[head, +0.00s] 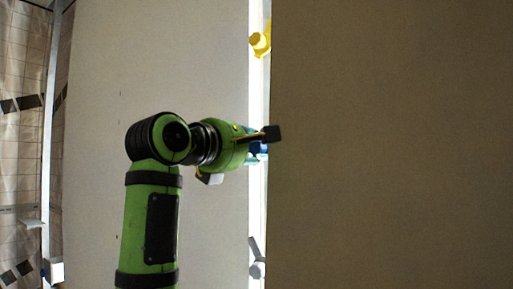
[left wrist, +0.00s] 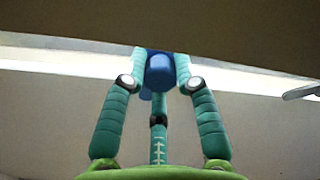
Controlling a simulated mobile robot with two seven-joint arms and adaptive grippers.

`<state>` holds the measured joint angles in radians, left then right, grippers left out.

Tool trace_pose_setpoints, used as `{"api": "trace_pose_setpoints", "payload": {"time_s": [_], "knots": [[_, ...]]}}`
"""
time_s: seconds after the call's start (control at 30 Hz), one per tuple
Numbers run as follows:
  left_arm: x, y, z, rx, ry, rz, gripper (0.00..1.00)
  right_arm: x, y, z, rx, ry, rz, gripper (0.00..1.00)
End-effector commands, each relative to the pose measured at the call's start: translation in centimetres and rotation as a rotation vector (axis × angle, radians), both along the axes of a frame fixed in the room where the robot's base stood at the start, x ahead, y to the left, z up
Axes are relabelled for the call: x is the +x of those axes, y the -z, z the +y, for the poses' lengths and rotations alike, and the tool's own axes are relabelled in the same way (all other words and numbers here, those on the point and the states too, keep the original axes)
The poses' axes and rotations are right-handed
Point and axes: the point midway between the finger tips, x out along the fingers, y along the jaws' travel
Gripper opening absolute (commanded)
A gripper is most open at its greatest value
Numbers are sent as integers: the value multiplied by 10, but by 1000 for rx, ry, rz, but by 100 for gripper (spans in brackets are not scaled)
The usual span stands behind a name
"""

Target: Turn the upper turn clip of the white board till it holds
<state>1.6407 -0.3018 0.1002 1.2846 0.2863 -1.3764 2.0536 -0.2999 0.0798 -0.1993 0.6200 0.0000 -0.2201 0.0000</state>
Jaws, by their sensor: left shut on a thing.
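My left gripper (head: 262,146) reaches in from the left to the bright white strip between two large boards. It is shut on a blue turn clip (left wrist: 160,72), whose knob sits between the two teal fingers in the left wrist view. In the head view the fingers and wrist hide most of this clip. A yellow turn clip (head: 260,41) sits higher on the strip, with its arm pointing up and slightly right. A grey turn clip (head: 257,268) sits lower; it also shows at the right in the left wrist view (left wrist: 303,90). My right gripper is not in view.
A pale board (head: 190,60) fills the left middle, behind my arm. A darker brown-grey board (head: 400,150) fills the right side. At far left stand a tiled wall (head: 18,60) and a pale upright post (head: 47,150). The pale board's face is clear around my arm.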

Motion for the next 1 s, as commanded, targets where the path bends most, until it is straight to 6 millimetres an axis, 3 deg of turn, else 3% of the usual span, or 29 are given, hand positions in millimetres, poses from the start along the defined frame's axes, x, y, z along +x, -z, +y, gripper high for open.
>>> {"api": "trace_pose_setpoints", "payload": {"time_s": [0.03,0.23,0.27,0.3,0.33,0.73,1.0], "knots": [[4,8,1,7,-3,20,0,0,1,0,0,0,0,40],[4,8,1,7,-4,20,0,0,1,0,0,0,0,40],[4,8,1,7,-4,20,34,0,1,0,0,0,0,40],[4,8,1,7,-4,20,50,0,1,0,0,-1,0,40],[4,8,1,7,-3,20,53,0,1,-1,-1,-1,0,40],[-3,3,3,3,-1,8,53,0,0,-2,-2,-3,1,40],[-38,2,29,1,-2,4,53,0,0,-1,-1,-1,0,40]]}}
